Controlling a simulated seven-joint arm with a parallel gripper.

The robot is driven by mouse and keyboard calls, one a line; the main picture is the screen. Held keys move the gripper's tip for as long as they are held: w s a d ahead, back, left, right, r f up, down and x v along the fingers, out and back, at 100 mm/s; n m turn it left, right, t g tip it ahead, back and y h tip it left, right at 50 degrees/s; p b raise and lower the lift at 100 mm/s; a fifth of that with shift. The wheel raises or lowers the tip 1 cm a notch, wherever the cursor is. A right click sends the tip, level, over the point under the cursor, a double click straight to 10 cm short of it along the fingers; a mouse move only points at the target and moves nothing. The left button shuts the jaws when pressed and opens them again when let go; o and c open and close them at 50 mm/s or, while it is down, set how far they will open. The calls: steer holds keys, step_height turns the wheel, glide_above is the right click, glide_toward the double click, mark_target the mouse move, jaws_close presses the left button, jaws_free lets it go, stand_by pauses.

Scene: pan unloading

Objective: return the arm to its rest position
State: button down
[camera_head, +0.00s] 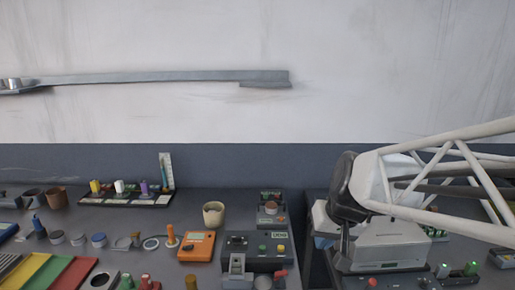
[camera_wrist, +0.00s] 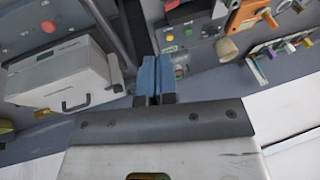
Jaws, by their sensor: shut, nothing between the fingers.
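My arm (camera_head: 440,185) reaches in from the right edge in the head view, its white lattice links over the right part of the bench. My gripper (camera_wrist: 155,75) shows in the wrist view, with its two blue fingers side by side and closed. Nothing shows between the fingers. It hangs above the bench, apart from the objects there. In the head view the gripper is mostly hidden by my wrist, and its fingertips are hard to make out.
A white boxy device (camera_head: 385,245) stands below my arm; it also shows in the wrist view (camera_wrist: 65,78). A beige cup (camera_head: 213,214), an orange meter (camera_head: 197,246) and a button panel (camera_head: 255,250) stand to the left. The air above the bench left of my arm is clear.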

steer(key=s+d+f+h, duration=0.1)
steer(key=s+d, duration=0.1)
steer(key=s, duration=0.5)
steer(key=s+d+f+g+h, duration=0.1)
steer(key=s+d, duration=0.1)
steer(key=s, duration=0.6)
steer(key=shift+d+h, duration=0.15)
steer(key=shift+h, duration=0.25)
steer(key=shift+r, duration=0.1)
stand_by(1.2)
